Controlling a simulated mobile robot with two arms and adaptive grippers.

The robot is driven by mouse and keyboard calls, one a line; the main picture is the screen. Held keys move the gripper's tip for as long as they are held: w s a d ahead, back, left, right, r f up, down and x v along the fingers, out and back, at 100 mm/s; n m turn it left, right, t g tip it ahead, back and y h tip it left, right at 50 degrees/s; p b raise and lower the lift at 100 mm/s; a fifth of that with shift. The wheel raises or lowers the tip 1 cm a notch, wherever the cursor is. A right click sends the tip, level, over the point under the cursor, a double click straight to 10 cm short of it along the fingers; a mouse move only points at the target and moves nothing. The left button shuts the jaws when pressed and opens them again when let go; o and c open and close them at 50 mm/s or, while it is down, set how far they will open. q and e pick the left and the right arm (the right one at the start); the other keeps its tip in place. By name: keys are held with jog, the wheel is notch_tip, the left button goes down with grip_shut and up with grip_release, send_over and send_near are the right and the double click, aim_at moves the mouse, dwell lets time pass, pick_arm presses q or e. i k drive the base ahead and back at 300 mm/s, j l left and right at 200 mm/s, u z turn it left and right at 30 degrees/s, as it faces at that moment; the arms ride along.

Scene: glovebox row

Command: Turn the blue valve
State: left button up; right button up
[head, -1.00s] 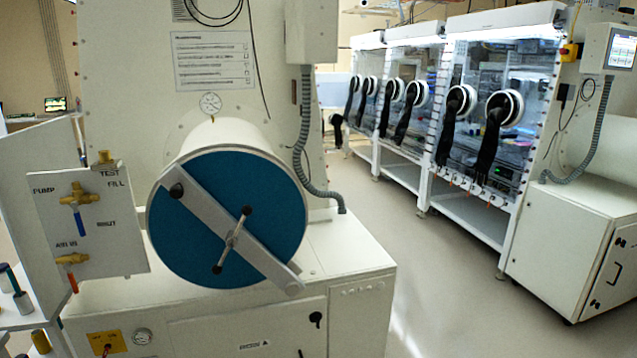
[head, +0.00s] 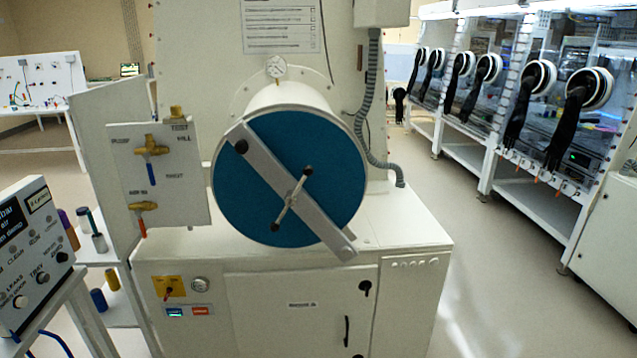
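The blue valve (head: 154,169) is a brass valve with a blue lever on a white panel (head: 185,200) left of the antechamber door. Its blue lever hangs straight down from the brass body. A second brass valve (head: 143,206) with a red-orange lever, also pointing down, sits below it on the same panel. Neither of my grippers shows in the head view.
A large round blue door (head: 330,205) with a grey diagonal bar sits right of the panel, above a white cabinet (head: 410,310). A control box (head: 35,250) on a stand is at front left. Open floor (head: 500,290) lies to the right.

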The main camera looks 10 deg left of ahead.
aim_at(146, 155)
jog(key=u, duration=1.95)
jog(key=z, duration=1.5)
jog(key=i+j+u, duration=0.6)
jog(key=i+j, duration=0.15)
